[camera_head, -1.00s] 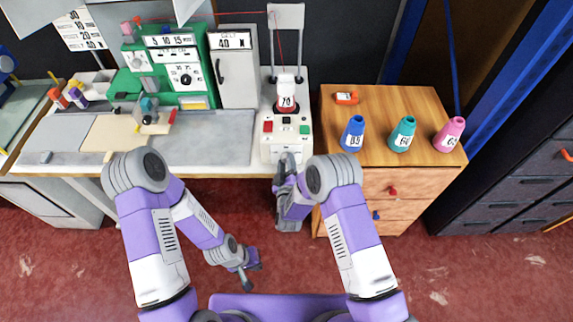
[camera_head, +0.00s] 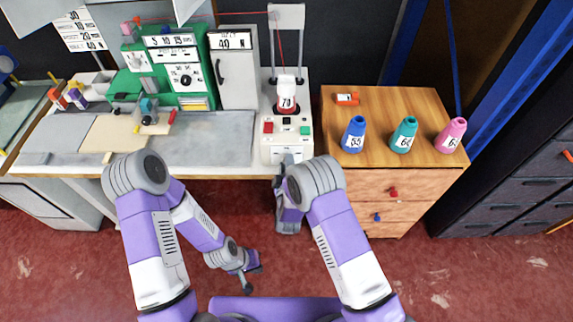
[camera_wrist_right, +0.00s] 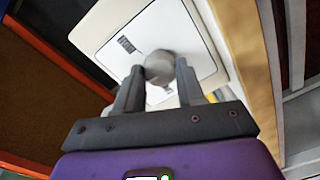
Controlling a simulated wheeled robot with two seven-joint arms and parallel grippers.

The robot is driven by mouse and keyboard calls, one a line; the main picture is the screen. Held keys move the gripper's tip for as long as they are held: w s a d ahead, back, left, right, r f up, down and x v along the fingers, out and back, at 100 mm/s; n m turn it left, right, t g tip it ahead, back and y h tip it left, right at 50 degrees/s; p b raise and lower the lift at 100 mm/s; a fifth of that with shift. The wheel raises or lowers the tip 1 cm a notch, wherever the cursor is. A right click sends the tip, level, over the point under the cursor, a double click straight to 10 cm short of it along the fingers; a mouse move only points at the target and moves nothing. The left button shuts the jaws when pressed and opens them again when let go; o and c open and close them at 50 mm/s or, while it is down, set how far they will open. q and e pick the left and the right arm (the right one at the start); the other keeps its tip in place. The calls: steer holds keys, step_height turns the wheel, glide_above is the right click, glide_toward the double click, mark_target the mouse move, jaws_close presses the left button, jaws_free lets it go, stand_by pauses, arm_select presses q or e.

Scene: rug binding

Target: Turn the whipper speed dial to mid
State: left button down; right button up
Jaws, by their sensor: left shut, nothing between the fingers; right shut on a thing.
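The whipper is the white machine (camera_head: 287,125) in the middle of the head view, at the right end of the bench. Its grey round speed dial (camera_wrist_right: 159,66) shows in the right wrist view on a pale front panel, with small dark markings beside it. My right gripper (camera_wrist_right: 159,78) is shut on the dial, one finger on each side; the fingers hide part of the panel. In the head view my right arm hides the dial. My left gripper (camera_head: 247,277) is shut and empty, low over the red floor, away from the machine.
A white cone (camera_head: 286,94) stands on top of the whipper, with red and green buttons below it. A wooden drawer cabinet (camera_head: 385,105) with blue, teal and pink cones stands close on the right. The bench (camera_head: 205,140) extends left. Open floor lies in front.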

steer(key=o, duration=1)
steer(key=shift+o, duration=0.2)
steer(key=s, duration=0.7)
steer(key=shift+s+r+p, duration=0.15)
steer(key=shift+s+p, duration=0.15)
steer(key=shift+p, duration=0.05)
steer(key=shift+d, duration=0.1)
